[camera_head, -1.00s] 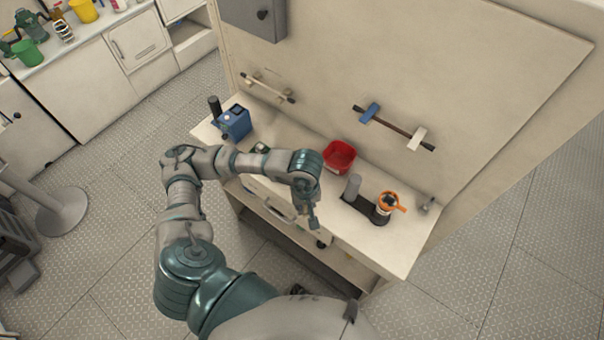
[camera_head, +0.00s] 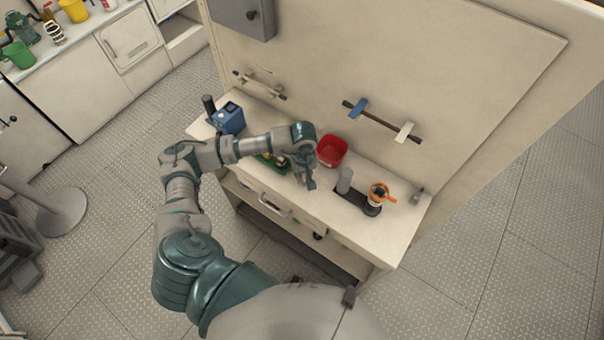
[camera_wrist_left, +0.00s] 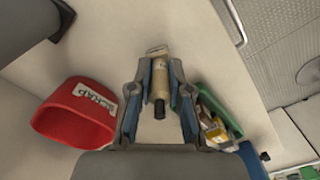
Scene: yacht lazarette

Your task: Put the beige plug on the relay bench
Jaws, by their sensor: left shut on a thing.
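The relay bench (camera_head: 385,236) is a cream-topped bench against a panel in the head view. Its top also fills much of the left wrist view (camera_wrist_left: 205,45). My left gripper (camera_head: 308,184) is over the bench's front part, in front of the red bin. In the left wrist view, my left gripper (camera_wrist_left: 159,66) is shut on the beige plug (camera_wrist_left: 159,80), a small cylinder with a dark end, lying between the fingers. The plug is hidden or too small in the head view. Whether it touches the bench top I cannot tell. My right gripper is not in view.
A red bin (camera_head: 332,150) marked SCRAP is beside the gripper. A green tray (camera_wrist_left: 218,104) with small parts is on its other side. A blue box (camera_head: 228,119) stands at the left end; a dark stand with an orange-rimmed cup (camera_head: 380,193) is at right. The front right top is clear.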

